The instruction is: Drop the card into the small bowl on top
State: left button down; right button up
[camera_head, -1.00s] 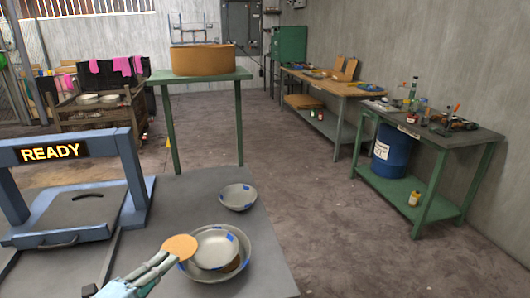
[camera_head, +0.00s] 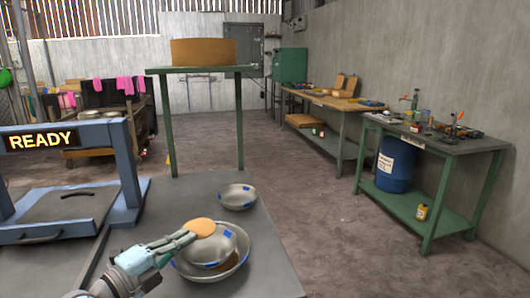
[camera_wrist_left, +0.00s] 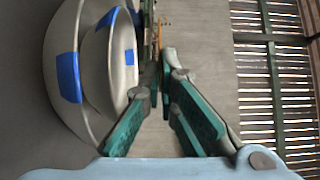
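A round tan card (camera_head: 201,227) is held by its edge in my left gripper (camera_head: 188,237), whose fingers are closed together. In the head view the card overlaps the far left rim of the small bowl (camera_head: 222,248). The small grey bowl with blue marks sits inside a larger bowl (camera_head: 243,262) on the table. In the left wrist view the small bowl (camera_wrist_left: 101,75) and large bowl (camera_wrist_left: 58,50) stand left of my left gripper (camera_wrist_left: 157,50). The height of the card above the rim is hard to tell. My right gripper is out of view.
Another grey bowl (camera_head: 237,197) stands behind the stack on the grey table (camera_head: 180,200). A blue frame with a READY sign (camera_head: 44,140) stands at the left. The table front right of the stack is clear.

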pick_arm(q)
jog(key=c, duration=1.7)
grip_release()
jog(key=shift+s+a, duration=0.1)
jog(key=v, duration=1.1)
jog(key=shift+f, duration=0.1)
jog(key=shift+s+a, duration=0.15)
jog(key=shift+s, duration=0.15)
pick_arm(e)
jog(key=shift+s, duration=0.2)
